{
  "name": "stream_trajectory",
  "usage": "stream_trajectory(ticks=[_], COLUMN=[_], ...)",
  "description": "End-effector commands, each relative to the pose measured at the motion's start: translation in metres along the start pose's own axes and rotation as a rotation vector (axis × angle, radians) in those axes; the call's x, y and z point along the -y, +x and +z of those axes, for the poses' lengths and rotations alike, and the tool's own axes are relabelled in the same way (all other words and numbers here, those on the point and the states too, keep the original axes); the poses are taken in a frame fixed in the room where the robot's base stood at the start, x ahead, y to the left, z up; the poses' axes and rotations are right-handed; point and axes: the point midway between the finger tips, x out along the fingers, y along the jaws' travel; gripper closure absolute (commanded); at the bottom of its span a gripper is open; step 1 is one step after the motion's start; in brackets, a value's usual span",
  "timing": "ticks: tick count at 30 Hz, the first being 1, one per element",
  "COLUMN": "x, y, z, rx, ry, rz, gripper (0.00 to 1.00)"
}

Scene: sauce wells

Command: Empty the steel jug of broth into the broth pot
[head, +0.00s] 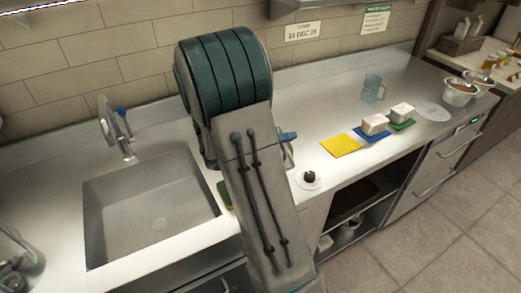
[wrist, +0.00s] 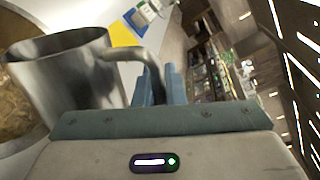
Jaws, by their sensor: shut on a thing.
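The steel jug (wrist: 78,85) is large at the left of the wrist view. My gripper (wrist: 160,86) is shut on its handle, with blue fingers either side. The broth pot (wrist: 30,138) shows partly at the left edge, with brown contents, close beside and below the jug. The jug's inside is mostly unseen, and I cannot tell whether broth is flowing. In the head view my arm hides the pot and most of the jug and gripper.
A sink (head: 150,215) lies left of my arm. To the right are a yellow mat (head: 340,146), white blocks on blue (head: 369,134) and green mats, a clear jug (head: 372,88), a white disc (head: 432,111) and two bowls (head: 459,93).

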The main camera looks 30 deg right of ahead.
Motion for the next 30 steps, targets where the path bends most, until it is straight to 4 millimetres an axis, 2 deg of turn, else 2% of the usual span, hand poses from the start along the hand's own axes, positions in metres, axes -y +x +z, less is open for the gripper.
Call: stream_trajectory(ticks=[30], x=[-0.014], y=[0.003], z=[0.012], rx=[-0.039], ry=[-0.189], rz=[-0.001], gripper=[1.00])
